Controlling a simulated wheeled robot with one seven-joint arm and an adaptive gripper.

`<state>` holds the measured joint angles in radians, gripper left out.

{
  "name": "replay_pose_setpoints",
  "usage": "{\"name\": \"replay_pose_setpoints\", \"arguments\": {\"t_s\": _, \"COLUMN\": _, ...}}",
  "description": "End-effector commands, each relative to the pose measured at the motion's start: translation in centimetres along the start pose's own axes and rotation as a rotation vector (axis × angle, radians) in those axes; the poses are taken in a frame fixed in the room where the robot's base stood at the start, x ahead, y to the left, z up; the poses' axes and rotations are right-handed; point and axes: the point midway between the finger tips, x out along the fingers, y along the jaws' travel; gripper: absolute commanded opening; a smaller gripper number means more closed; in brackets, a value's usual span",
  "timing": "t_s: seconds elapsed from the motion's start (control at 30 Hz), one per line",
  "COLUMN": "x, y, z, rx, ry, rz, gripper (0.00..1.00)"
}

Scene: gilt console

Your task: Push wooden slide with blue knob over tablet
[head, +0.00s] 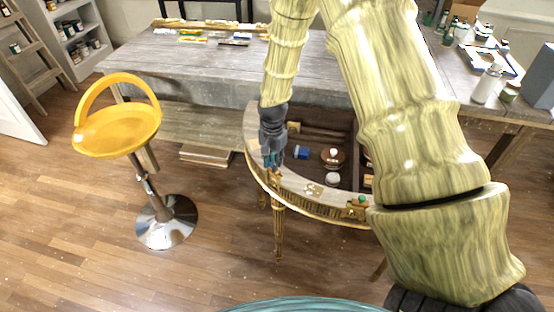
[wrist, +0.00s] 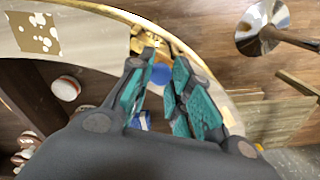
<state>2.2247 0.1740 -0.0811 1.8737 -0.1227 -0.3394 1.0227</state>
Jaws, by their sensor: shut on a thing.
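The blue knob (wrist: 160,74) shows between the teal finger pads of my gripper (wrist: 163,78) in the wrist view. A golden wooden piece (wrist: 146,40), which looks like its slide, lies just beyond the fingertips on the console's curved rim; the fingers hide part of it. In the head view my gripper (head: 273,166) points down at the left part of the rim. A gold square with white spots (head: 314,190), seemingly the tablet, lies uncovered on the rim to the right; it also shows in the wrist view (wrist: 38,33) at upper left, apart from the slide.
The half-round gilt console (head: 340,212) has an open inside holding a blue box (head: 301,152), a brown round thing (head: 333,157) and a white-topped jar (head: 333,179). A piece with a green knob (head: 361,201) sits farther right on the rim. A yellow stool (head: 120,130) stands left.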

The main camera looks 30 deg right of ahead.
Motion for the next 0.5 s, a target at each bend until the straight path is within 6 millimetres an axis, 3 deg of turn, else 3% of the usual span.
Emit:
{"name": "replay_pose_setpoints", "arguments": {"t_s": 0.13, "x": 0.04, "y": 0.26, "z": -0.03, "rx": 0.002, "ry": -0.002, "rz": 0.004, "gripper": 0.00}}
{"name": "replay_pose_setpoints", "arguments": {"t_s": 0.17, "x": 0.04, "y": 0.27, "z": -0.03, "rx": 0.002, "ry": -0.002, "rz": 0.004, "gripper": 0.22}}
{"name": "replay_pose_setpoints", "arguments": {"t_s": 0.3, "x": 0.05, "y": 0.27, "z": -0.03, "rx": 0.002, "ry": -0.002, "rz": 0.004, "gripper": 0.44}}
{"name": "replay_pose_setpoints", "arguments": {"t_s": 0.5, "x": 0.06, "y": 0.16, "z": 0.03, "rx": 0.001, "ry": -0.002, "rz": 0.003, "gripper": 0.44}}
